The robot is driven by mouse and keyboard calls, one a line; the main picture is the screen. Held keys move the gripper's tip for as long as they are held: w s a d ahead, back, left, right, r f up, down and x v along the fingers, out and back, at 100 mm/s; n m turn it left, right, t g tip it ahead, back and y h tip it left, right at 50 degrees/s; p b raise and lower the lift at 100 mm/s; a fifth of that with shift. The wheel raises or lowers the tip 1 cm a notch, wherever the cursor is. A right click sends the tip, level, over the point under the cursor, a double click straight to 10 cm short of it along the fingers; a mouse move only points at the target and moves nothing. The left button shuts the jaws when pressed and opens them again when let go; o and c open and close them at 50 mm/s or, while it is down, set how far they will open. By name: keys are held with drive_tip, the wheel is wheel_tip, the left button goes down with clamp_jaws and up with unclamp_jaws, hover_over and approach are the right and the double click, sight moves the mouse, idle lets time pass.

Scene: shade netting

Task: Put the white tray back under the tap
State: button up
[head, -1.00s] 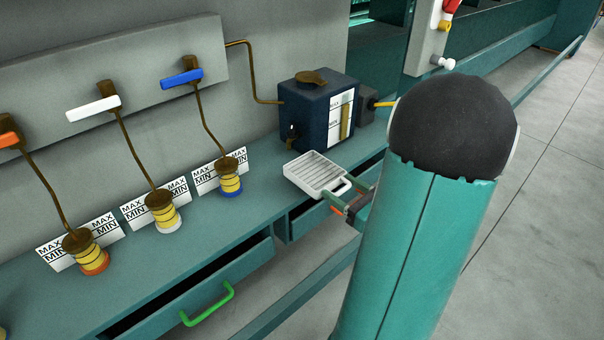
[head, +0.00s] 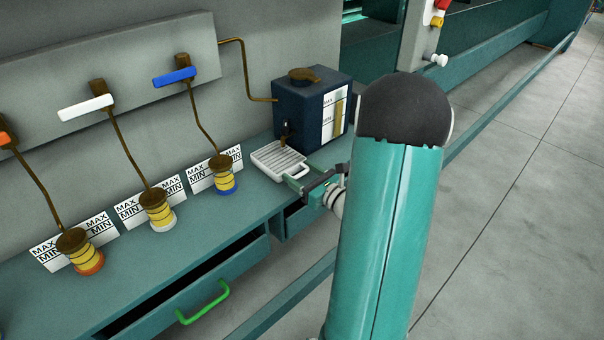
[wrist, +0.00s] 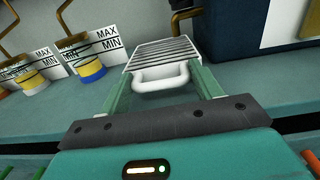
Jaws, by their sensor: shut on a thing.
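The white tray (head: 279,160), with a ribbed top and a loop handle, is at the bench's front edge before the dark blue tank. In the wrist view the tray (wrist: 165,52) points away from me. My gripper (head: 298,179) is shut on its handle end, with one green finger on each side in the wrist view (wrist: 161,74). The tap (head: 287,132) sticks out low on the tank's front, just beyond the tray's far edge. In the wrist view the tap (wrist: 186,16) is partly cut off. I cannot tell whether the tray touches the bench.
The dark blue tank (head: 310,108) has a level gauge on its side. Several yellow pots with MAX/MIN cards, such as the blue-based one (head: 222,174), stand left of the tray. A drawer with a green handle (head: 204,303) is partly open below the bench (head: 190,248).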

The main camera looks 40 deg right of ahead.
drive_tip(key=shift+f, duration=0.1)
drive_tip(key=o, duration=1.3)
